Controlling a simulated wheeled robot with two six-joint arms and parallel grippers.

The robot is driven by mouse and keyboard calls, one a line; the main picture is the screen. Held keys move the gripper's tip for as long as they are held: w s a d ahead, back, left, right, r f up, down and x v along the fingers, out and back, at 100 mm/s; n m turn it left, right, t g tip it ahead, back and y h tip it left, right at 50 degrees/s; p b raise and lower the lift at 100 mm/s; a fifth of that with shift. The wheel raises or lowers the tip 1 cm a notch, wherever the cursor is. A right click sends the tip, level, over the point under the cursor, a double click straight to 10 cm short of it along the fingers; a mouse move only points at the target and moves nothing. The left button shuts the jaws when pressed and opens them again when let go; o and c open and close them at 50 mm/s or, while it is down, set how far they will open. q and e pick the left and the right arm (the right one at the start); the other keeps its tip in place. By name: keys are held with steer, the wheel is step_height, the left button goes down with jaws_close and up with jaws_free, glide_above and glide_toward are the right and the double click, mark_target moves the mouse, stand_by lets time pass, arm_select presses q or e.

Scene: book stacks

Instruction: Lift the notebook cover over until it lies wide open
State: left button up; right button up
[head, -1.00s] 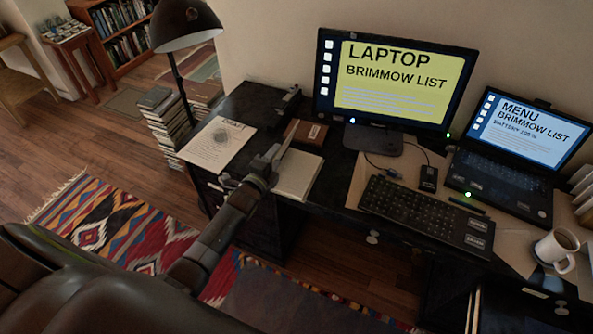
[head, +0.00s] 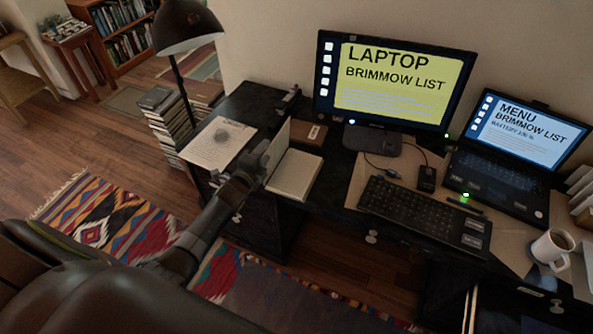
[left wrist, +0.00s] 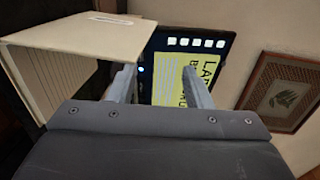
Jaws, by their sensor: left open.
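The notebook (head: 296,176) lies near the front edge of the dark desk, its pale pages exposed. Its cover (head: 279,145) stands raised, roughly upright, along the left side of the pages. My left gripper (head: 264,157) is just left of the cover, at its near side; whether it touches the cover is unclear. In the left wrist view my left gripper (left wrist: 160,88) is open, with nothing between its fingers. The notebook (left wrist: 75,40) shows there at upper left, beside one finger. My right gripper is not in view.
A printed sheet (head: 217,142) lies left of the notebook. A brown box (head: 308,133) sits behind it. The monitor (head: 393,80), keyboard (head: 424,213), laptop (head: 505,180) and mug (head: 551,246) stand to the right. A lamp (head: 183,30) rises at the back left.

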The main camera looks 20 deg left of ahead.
arm_select(q)
steer(key=shift+a, duration=0.4)
steer(key=shift+a, duration=1.2)
steer(key=shift+r, duration=0.15)
steer(key=s+r+p, duration=0.4)
steer(key=s+r, duration=0.1)
steer(key=shift+r+p, duration=0.2)
steer(key=shift+p, duration=0.2)
stand_by(0.3)
stand_by(1.0)
